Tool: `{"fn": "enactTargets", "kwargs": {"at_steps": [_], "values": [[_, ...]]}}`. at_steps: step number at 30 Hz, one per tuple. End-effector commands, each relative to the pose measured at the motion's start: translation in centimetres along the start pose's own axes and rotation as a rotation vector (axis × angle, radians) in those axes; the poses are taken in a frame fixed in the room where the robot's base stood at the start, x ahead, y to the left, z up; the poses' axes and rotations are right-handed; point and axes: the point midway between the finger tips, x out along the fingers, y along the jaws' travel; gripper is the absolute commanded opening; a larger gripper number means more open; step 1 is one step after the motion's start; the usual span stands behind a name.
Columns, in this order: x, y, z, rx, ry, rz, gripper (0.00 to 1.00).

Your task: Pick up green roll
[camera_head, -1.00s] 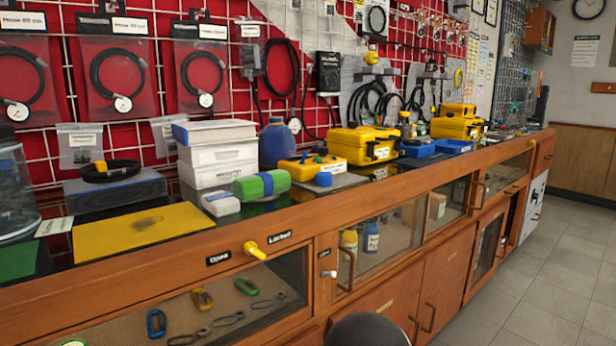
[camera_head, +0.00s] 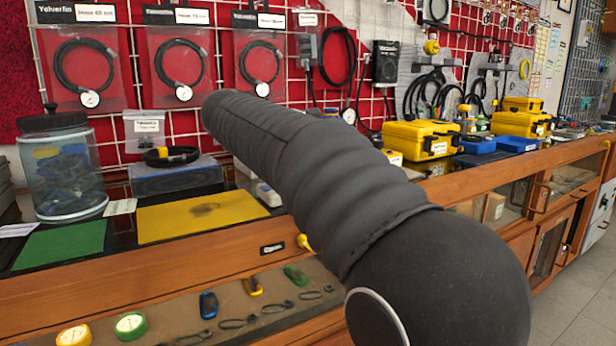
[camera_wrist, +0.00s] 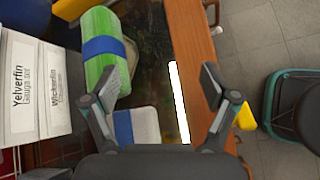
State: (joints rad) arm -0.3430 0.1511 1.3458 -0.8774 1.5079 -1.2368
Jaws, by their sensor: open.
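The green roll (camera_wrist: 98,62), with a blue band around it, lies on the dark counter top in the upper left of the wrist view. My gripper (camera_wrist: 162,84) is open and empty above the counter's front edge. Its left finger overlaps the roll's lower right side in the picture; I cannot tell whether they touch. The right finger is over the wooden edge. In the head view my arm crosses the middle and hides the roll and the gripper.
White labelled boxes (camera_wrist: 32,90) stand left of the roll. A white roll with a blue band (camera_wrist: 137,127) lies below it in the wrist view. A yellow knob (camera_wrist: 245,117) sticks out from the counter front. A stool (camera_wrist: 290,105) stands on the floor at right.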

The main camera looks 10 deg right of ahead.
Motion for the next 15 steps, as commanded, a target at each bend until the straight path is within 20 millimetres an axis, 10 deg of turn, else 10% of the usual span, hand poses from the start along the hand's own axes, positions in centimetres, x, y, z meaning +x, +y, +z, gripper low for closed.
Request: {"fn": "enactTargets", "kwargs": {"at_steps": [6, 15], "values": [[-2.5, 6.3, -1.9, -0.260, -0.182, 0.002, 0.85], [-4.4, 9.1, -3.3, -0.411, -0.305, -0.029, 0.85]]}}
